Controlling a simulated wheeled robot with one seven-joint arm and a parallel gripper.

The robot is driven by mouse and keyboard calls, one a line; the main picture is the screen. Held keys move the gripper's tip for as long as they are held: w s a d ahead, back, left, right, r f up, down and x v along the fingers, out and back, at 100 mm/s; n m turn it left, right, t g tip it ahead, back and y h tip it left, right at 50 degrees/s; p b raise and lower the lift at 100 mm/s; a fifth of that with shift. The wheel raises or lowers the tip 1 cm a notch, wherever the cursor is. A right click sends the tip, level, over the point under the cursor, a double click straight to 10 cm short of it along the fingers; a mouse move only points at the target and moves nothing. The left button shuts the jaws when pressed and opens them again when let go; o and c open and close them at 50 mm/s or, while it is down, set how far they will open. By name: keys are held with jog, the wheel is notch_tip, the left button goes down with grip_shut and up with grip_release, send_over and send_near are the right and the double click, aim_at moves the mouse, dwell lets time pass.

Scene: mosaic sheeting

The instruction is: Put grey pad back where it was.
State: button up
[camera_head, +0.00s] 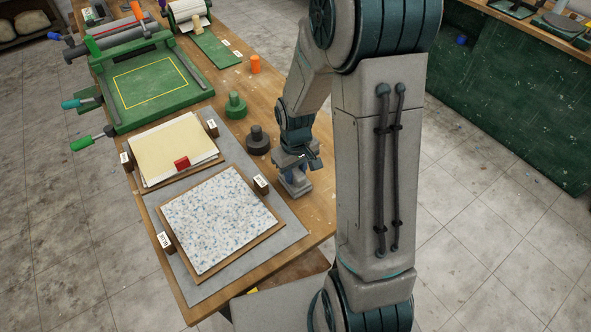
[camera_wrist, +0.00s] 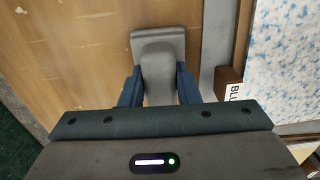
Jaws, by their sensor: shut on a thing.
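The grey pad (camera_wrist: 152,45) has a flat grey base with a rounded raised grip. In the wrist view my gripper (camera_wrist: 158,85) has a blue finger on each side of that grip and is shut on it. In the head view the grey pad (camera_head: 297,187) is upright at or just above the wooden table, near its right edge, with my gripper (camera_head: 295,170) over it. I cannot tell whether its base touches the wood. My arm hides part of the table behind it.
Left of the pad lies a blue-speckled white sheet (camera_head: 215,218) on a grey mat (camera_head: 290,230), with labelled brown blocks beside it. A dark knobbed tool (camera_head: 257,141), a green one (camera_head: 236,106) and an orange cylinder (camera_head: 255,64) stand behind.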

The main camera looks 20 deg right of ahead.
jog(key=shift+f, duration=0.2)
jog(key=o, duration=0.9)
jog(key=shift+r, duration=0.1)
jog(key=shift+o, duration=0.2)
